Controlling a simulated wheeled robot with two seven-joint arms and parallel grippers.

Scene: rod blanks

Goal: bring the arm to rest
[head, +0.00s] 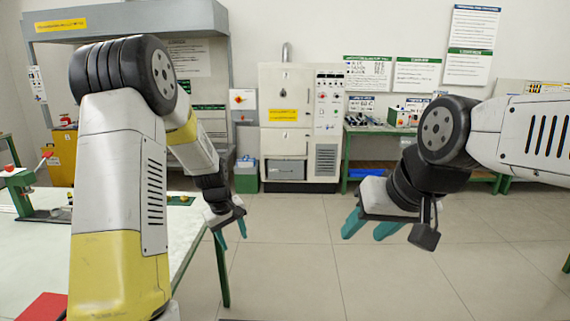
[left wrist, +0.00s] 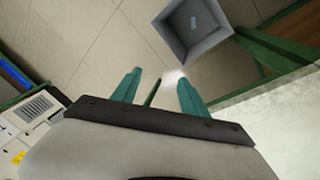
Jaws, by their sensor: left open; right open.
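My left gripper (head: 231,237) hangs over the floor just past the right edge of the white table in the head view. Its green fingers are apart with nothing between them. They also show apart and empty in the left wrist view (left wrist: 158,88). My right gripper (head: 369,229) is in the right half of the head view, over open floor. Its green fingers are apart and I see nothing held between them.
The white table (head: 190,215) with green legs stands at the left. A grey bin (left wrist: 200,45) is on the floor in the left wrist view. A cream cabinet (head: 299,125) and a green-framed bench (head: 372,128) stand at the back wall. The floor (head: 285,260) between my grippers is clear.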

